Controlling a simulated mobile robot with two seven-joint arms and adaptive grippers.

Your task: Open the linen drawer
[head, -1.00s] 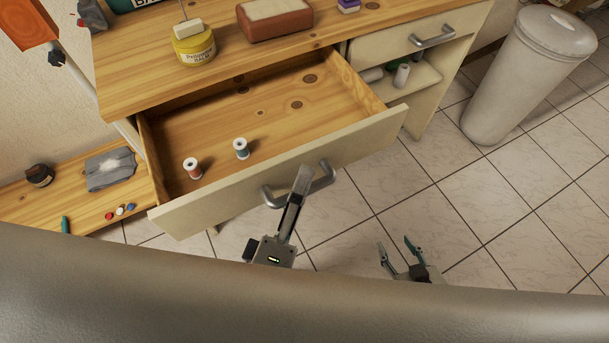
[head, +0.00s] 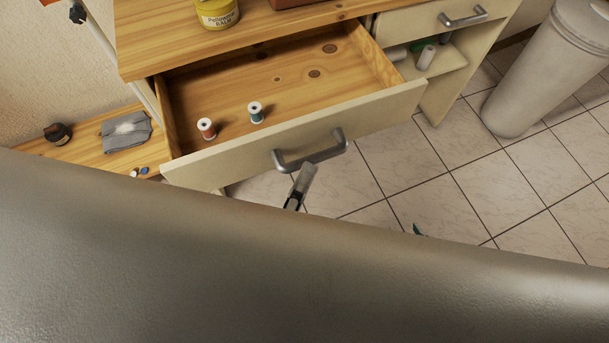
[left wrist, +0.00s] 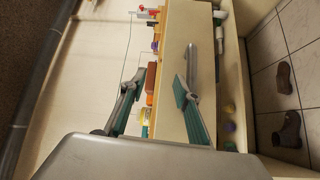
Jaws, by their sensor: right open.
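In the head view a wide cream-fronted drawer (head: 215,163) with a wooden interior is pulled well out under the wooden worktop. It holds a red-brown thread spool (head: 206,129) and a teal one (head: 255,112). Its grey bar handle (head: 311,152) is on the front face. No label shows which drawer is the linen one. Only a teal fingertip of my right gripper (head: 418,230) shows, low over the floor.
A smaller shut drawer (head: 428,26) with a handle (head: 463,18) is to the right, above an open shelf with rolls. A pale bin (head: 540,75) stands farther right. A low wooden shelf (head: 88,153) is at left. Tiled floor is clear between cabinet and bin.

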